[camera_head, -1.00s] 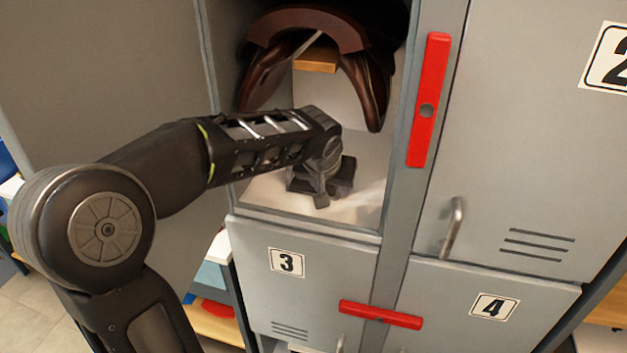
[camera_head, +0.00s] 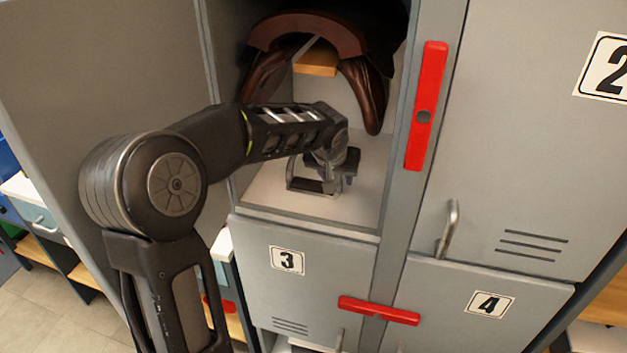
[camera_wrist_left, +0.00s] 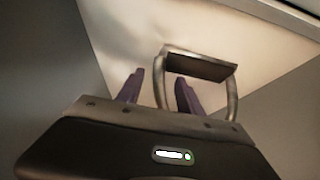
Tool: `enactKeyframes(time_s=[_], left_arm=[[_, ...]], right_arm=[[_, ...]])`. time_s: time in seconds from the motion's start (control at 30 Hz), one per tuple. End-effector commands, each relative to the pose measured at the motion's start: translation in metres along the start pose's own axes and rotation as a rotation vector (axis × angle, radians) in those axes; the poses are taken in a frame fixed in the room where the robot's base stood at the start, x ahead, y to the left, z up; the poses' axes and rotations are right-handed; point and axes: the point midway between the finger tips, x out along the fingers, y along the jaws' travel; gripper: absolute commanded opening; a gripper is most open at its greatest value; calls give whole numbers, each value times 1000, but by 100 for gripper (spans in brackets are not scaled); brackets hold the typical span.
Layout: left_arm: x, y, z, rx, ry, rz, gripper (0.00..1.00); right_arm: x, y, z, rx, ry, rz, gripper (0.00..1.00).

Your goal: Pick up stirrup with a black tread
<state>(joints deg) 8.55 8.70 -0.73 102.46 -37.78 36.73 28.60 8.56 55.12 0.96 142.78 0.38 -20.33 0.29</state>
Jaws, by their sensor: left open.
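The stirrup is a grey metal loop with a dark tread (camera_head: 313,187), on the pale floor of the open locker compartment in the head view. My left gripper (camera_head: 336,177) is low in the compartment at the stirrup's right and hides part of it. In the left wrist view the stirrup's tread (camera_wrist_left: 200,66) lies beyond the fingers. My left gripper (camera_wrist_left: 159,88) is open there. One side bar of the stirrup shows between its two purple fingers, with the right finger appearing inside the loop. I cannot tell whether either finger touches it. My right gripper is not in view.
A brown saddle (camera_head: 308,32) hangs above in the same compartment. The compartment's walls and front edge (camera_head: 305,226) enclose the gripper. Closed doors 3 (camera_head: 320,265), 4 (camera_head: 488,280) and 2 (camera_head: 535,150) surround it. Red bars (camera_head: 427,105) (camera_head: 379,311) are on the locker front.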

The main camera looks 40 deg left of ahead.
Motion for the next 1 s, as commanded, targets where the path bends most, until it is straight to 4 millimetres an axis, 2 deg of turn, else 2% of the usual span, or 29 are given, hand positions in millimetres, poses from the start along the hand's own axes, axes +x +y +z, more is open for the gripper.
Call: enactKeyframes(time_s=[0.17, 0.7, 1.0], left_arm=[[0, 0, 0, 0, 0, 0, 44], [0, 0, 0, 0, 0, 0, 0], [0, 0, 0, 0, 0, 0, 0]], right_arm=[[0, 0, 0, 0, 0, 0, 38], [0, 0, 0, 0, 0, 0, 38], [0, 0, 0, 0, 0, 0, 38]])
